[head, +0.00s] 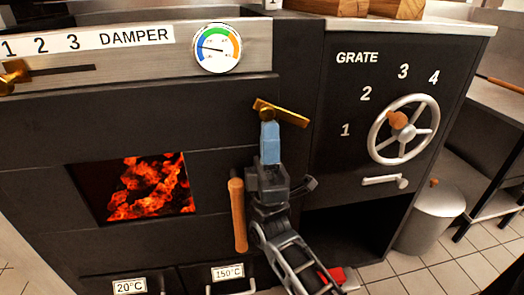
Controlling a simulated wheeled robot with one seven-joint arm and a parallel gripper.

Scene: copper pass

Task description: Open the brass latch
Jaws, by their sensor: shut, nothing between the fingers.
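The brass latch (289,115) is a short bar on the dark stove front, right of the fire door. It slants, with its right end lower than its left. My gripper (268,125) has blue fingers that are shut and empty. Its fingertips point up and sit just below the left part of the latch, overlapping it in the picture. I cannot tell whether they touch it. The fingers hide part of the panel behind.
An upright wooden handle (238,215) is close left of my gripper. The glowing fire window (148,187) is further left. The spoked grate wheel (403,129) and a silver lever (385,181) are on the right. A dial gauge (217,48) is above left.

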